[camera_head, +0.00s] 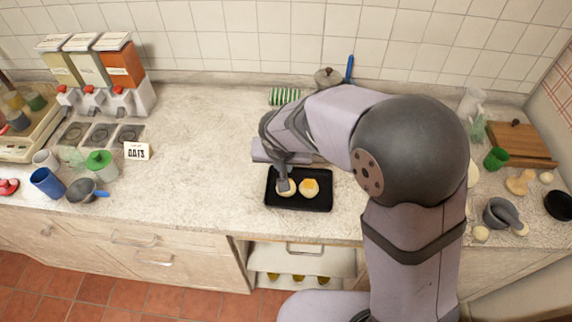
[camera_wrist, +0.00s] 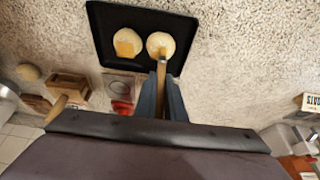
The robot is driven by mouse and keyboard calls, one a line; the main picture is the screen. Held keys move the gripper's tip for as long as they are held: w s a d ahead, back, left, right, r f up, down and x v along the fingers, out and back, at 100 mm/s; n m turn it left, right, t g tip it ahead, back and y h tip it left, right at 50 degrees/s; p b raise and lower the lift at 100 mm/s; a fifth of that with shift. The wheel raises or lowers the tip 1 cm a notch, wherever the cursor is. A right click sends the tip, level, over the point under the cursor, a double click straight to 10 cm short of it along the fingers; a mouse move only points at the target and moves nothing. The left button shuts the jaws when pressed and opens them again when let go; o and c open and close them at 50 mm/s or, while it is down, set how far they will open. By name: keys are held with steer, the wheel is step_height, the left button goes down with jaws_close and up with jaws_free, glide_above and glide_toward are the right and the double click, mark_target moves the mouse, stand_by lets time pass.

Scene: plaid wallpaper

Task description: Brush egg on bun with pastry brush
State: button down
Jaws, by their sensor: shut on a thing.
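A black tray (camera_head: 300,203) on the counter holds two pale round buns; it also shows in the wrist view (camera_wrist: 103,62). One bun (camera_head: 309,188) has an orange-yellow patch on top and is on the left in the wrist view (camera_wrist: 127,37). The other bun (camera_head: 290,191) is partly hidden under my gripper (camera_head: 284,185) and is on the right in the wrist view (camera_wrist: 152,42). My gripper (camera_wrist: 161,92) is shut on the pastry brush (camera_wrist: 162,67), whose light wooden handle points to this second bun. The brush tip overlaps the bun; I cannot tell whether they touch.
A mortar (camera_head: 500,214) and a wooden board (camera_head: 513,147) are on the right. The counter left of the tray is clear.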

steer(key=shift+a, duration=0.25)
steer(key=shift+d, duration=0.1)
steer(key=shift+d, duration=0.85)
steer(key=shift+a+f, duration=0.1)
steer(key=shift+a, duration=0.05)
steer(key=shift+a+b, duration=0.6)
steer(key=shift+a, duration=0.15)
steer(key=shift+d, duration=0.2)
steer(key=shift+d, duration=0.75)
steer(key=shift+a, duration=0.2)
